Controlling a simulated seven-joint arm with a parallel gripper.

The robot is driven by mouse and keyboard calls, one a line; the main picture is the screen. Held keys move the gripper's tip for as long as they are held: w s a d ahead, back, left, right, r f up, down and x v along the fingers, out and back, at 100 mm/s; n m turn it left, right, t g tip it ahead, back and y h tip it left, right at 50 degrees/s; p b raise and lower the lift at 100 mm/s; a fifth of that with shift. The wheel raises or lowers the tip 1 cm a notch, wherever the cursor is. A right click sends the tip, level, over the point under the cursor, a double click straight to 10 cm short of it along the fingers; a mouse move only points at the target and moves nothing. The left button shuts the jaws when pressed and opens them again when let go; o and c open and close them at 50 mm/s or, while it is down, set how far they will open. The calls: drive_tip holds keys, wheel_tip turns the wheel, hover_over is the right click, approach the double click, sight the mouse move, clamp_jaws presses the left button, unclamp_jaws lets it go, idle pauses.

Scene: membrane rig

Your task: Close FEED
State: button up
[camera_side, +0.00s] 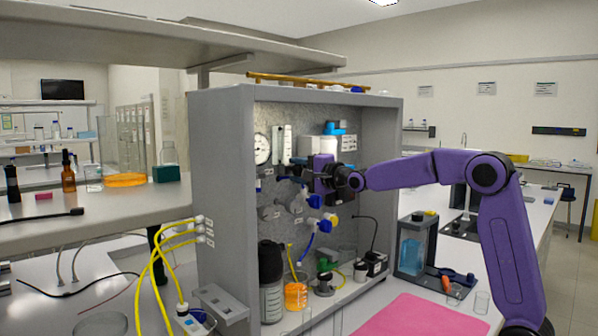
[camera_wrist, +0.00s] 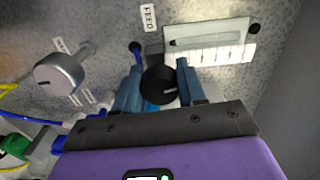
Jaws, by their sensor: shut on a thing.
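A round black knob (camera_wrist: 158,86) sits on the grey panel (camera_wrist: 105,30) near a white label reading FEED (camera_wrist: 149,17) in the wrist view. My gripper (camera_wrist: 157,72) has its two blue fingers on either side of this knob and is shut on it. In the side view my gripper (camera_side: 310,168) reaches the upper part of the panel from the right; its fingertips and the knob are hard to make out there. The knob's exact turn angle is not clear.
A clear scaled meter (camera_wrist: 210,45) is just right of the knob. A silver knob (camera_wrist: 60,74) is to the left. A round gauge (camera_side: 262,149), blue-and-yellow fittings with tubing, a dark bottle (camera_side: 271,285) and an orange-filled beaker (camera_side: 296,294) share the grey cabinet (camera_side: 221,200).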

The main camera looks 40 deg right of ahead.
drive_tip(key=shift+m, duration=1.2)
drive_tip(key=o, duration=1.1)
drive_tip(key=shift+c, duration=0.2)
drive_tip(key=shift+s, duration=0.1)
drive_tip(key=s, duration=1.7)
drive_tip(key=shift+s, duration=0.1)
